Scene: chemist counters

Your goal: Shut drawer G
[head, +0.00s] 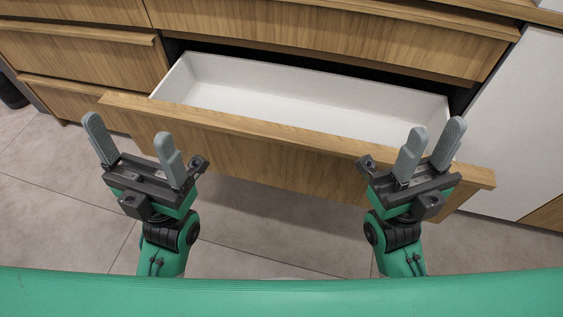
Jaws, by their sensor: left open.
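An open drawer (315,102) with a white, empty inside and a wooden front (290,158) sticks out of the wooden cabinet in the head view. No letter shows on it, so I cannot tell by label that it is drawer G. My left gripper (132,142) is open and empty, in front of the left part of the drawer front. My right gripper (436,138) is also empty, its fingers apart, over the right part of the front. The fingers overlap the front in the picture; I cannot tell if they touch it.
A closed wooden drawer (340,32) is above the open one. More closed wooden drawers (90,65) are at the left. A white panel (515,125) stands at the right. The tiled floor (270,222) below the drawer front looks clear.

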